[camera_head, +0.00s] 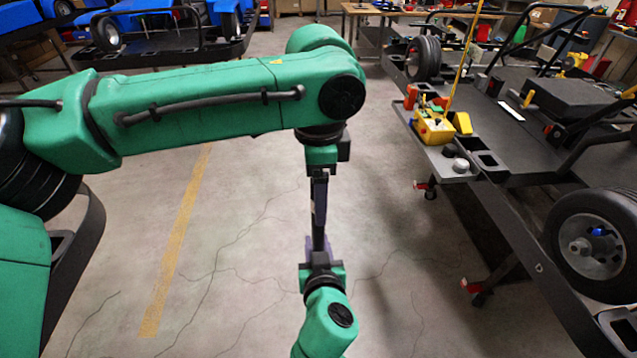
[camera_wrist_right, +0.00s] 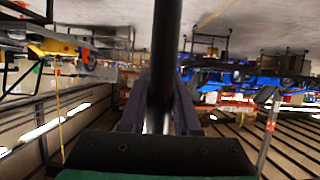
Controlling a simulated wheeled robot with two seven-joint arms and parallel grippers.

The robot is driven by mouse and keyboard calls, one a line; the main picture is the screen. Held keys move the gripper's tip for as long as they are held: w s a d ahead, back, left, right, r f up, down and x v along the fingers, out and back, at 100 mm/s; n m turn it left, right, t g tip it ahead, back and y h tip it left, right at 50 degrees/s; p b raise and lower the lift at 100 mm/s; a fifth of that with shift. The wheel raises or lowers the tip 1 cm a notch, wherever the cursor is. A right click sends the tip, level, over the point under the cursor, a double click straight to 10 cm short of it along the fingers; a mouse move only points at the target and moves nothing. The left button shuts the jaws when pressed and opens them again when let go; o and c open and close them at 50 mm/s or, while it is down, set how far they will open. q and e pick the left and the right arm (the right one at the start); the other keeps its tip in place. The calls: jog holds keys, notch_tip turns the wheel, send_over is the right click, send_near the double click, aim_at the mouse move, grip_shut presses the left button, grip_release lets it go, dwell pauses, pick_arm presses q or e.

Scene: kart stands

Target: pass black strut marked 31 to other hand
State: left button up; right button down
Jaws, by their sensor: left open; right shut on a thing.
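The black strut (camera_head: 318,228) stands roughly upright between my two grippers, in the middle of the head view. My right gripper (camera_head: 319,246) comes up from below and is shut on its lower part. In the right wrist view the strut (camera_wrist_right: 166,45) runs up out of the picture from between the right gripper's fingers (camera_wrist_right: 166,105). My left gripper (camera_head: 319,195) points down from above and is open, with its fingers around or beside the strut's upper part; I cannot tell which. The marking 31 cannot be read.
A kart stand (camera_head: 490,205) with a wheel (camera_head: 590,247) fills the right side. A yellow box (camera_head: 433,130) with small parts sits on its side shelf. Blue karts (camera_head: 160,10) stand at the back left. The concrete floor (camera_head: 240,270) around my grippers is clear.

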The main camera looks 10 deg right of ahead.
pick_arm(q)
jog(key=c, duration=1)
jog(key=shift+r, duration=0.1)
grip_shut()
jog(key=shift+w, duration=0.1)
pick_arm(e)
jog(key=c, duration=0.6)
grip_release()
jog(key=shift+o, duration=0.2)
jog(key=shift+s, duration=0.1)
